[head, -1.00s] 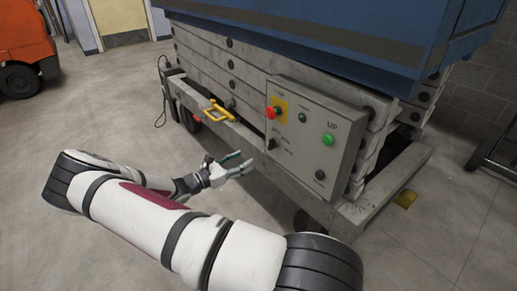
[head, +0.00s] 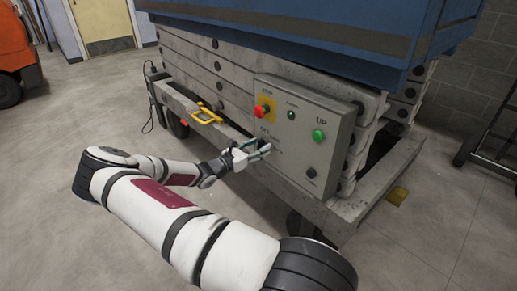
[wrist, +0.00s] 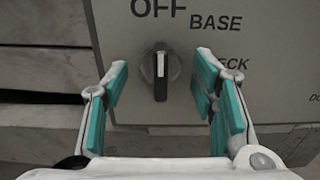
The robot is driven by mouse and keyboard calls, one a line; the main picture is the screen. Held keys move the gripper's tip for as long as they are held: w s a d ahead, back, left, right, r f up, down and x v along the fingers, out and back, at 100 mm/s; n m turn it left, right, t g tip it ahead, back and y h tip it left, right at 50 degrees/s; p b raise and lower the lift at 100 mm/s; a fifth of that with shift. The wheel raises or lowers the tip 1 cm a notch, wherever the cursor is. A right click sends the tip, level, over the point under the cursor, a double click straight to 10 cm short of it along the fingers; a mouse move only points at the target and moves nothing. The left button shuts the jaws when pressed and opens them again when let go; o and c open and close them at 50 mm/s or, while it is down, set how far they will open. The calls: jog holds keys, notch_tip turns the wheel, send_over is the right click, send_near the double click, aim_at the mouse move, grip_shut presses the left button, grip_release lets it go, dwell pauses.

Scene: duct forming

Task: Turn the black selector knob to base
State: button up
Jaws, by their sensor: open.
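The black selector knob (wrist: 160,68) shows in the wrist view on the grey control panel (wrist: 260,60). Its pale pointer line stands upright, toward the word OFF. The word BASE is up and to the right of the knob, with another label ending in "CK" below that. My gripper (wrist: 160,95) is open, its teal-padded fingers on either side of the knob in the picture, with gaps on both sides. I cannot tell how far the fingertips are from the panel. In the head view my gripper (head: 262,150) is at the panel's lower left and hides the knob.
The panel also carries a red stop button (head: 262,111) on a yellow plate, a green UP button (head: 318,135) and a dark round knob (head: 311,172). A yellow handle (head: 206,114) sits on the lift frame at left.

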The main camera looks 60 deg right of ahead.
jog(key=shift+d, duration=0.15)
jog(key=shift+c, duration=0.6)
jog(key=c, duration=1)
jog(key=shift+c, duration=0.2)
jog(key=shift+m, duration=0.3)
jog(key=m+p, duration=0.2)
jog(key=m, duration=0.1)
jog(key=shift+r+m, duration=0.1)
jog(key=shift+m, duration=0.2)
jog(key=m+p, duration=0.2)
jog(key=m, duration=0.2)
jog(key=shift+m, duration=0.3)
